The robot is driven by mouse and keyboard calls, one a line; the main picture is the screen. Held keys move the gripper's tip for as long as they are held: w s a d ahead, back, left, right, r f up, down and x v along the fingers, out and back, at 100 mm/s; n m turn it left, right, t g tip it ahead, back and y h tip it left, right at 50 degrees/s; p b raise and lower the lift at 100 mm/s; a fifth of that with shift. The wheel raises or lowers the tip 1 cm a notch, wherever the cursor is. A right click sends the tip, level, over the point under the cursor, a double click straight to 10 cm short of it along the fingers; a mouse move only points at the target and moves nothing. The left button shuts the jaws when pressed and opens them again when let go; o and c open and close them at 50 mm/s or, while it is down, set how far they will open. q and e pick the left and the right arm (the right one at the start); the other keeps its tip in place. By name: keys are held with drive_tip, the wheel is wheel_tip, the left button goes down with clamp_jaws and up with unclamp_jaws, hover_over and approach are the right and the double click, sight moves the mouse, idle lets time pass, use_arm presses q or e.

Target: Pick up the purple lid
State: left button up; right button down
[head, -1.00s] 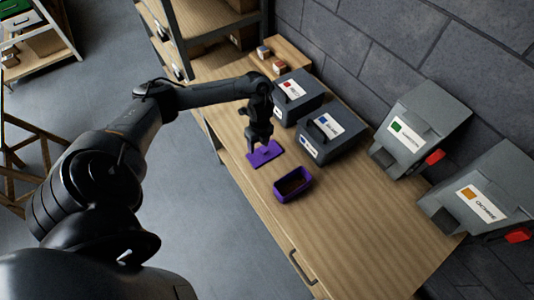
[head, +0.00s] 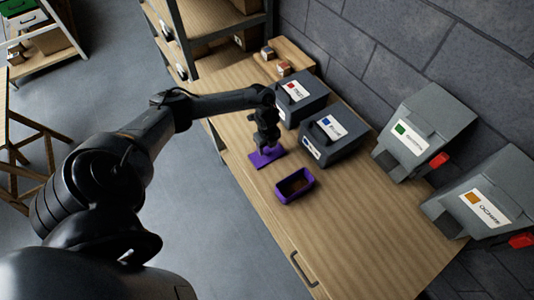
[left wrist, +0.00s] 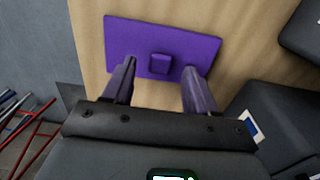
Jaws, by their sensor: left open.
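The purple lid (head: 258,159) lies flat on the wooden table, a thin rectangle with a small square knob at its middle. In the left wrist view the lid (left wrist: 122,37) fills the upper middle, and its knob (left wrist: 160,64) sits between the fingers. My left gripper (head: 266,149) is over the lid, pointing down. In the left wrist view this gripper (left wrist: 158,78) is open, with a finger on each side of the knob and a gap to each. The purple box (head: 283,197), open on top, stands near the lid. My right gripper is not in view.
Grey bins with red (head: 311,88) and blue (head: 347,143) labels stand just behind the lid. Grey dispensers with green (head: 433,115) and orange (head: 504,180) labels stand farther right by the wall. Bare table (head: 350,220) lies right of the box.

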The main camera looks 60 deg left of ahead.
use_arm(q)
drive_tip(key=shift+f, duration=1.15)
drive_tip(key=shift+c, duration=0.4)
clamp_jaws()
drive_tip(key=shift+r, duration=0.1)
